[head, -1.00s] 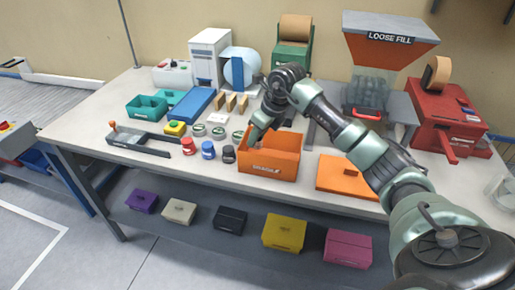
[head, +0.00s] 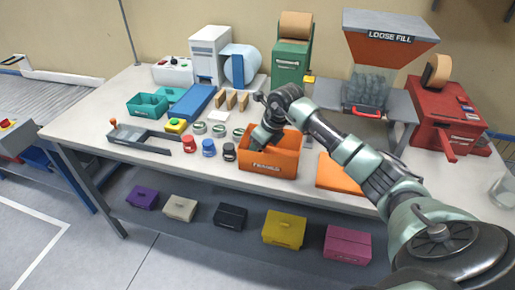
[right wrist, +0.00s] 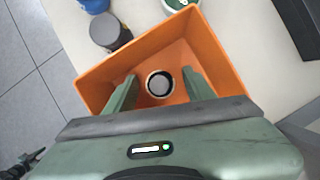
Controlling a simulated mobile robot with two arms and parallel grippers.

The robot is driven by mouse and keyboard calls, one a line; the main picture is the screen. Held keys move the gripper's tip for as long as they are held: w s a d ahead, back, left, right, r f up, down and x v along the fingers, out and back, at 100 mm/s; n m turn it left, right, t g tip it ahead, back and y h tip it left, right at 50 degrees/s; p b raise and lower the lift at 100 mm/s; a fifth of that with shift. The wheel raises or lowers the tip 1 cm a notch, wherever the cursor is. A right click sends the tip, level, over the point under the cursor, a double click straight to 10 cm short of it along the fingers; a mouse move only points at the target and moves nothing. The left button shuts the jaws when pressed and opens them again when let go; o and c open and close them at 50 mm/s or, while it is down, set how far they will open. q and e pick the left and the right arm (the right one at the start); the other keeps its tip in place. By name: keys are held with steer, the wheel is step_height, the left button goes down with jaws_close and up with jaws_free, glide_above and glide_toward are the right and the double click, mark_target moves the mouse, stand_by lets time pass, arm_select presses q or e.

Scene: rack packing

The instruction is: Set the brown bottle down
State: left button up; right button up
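An orange open bin (head: 268,171) stands near the front edge of the table; it also shows in the right wrist view (right wrist: 222,57). My right gripper (right wrist: 160,75) reaches down into the bin, with one finger on each side of a round-topped item (right wrist: 159,84). This item is seen from above, with a dark centre and a pale rim; I take it to be the brown bottle, though its sides are hidden. Gaps show between it and both fingers, so the gripper looks open. In the head view the bin wall and my arm hide the bottle. My left gripper is not in view.
Red (head: 190,144), blue (head: 208,148) and dark (head: 229,152) jars stand left of the bin. An orange flat panel (head: 340,173) lies to its right. Behind are small wooden blocks (head: 231,101) and the loose-fill hopper (head: 385,45).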

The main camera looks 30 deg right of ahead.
steer(key=shift+r, duration=0.1)
steer(key=shift+r, duration=0.15)
steer(key=b+v, duration=0.1)
steer(key=v, duration=1)
steer(key=shift+r+b, duration=0.35)
steer(key=shift+r, duration=0.05)
steer(key=shift+s, duration=0.1)
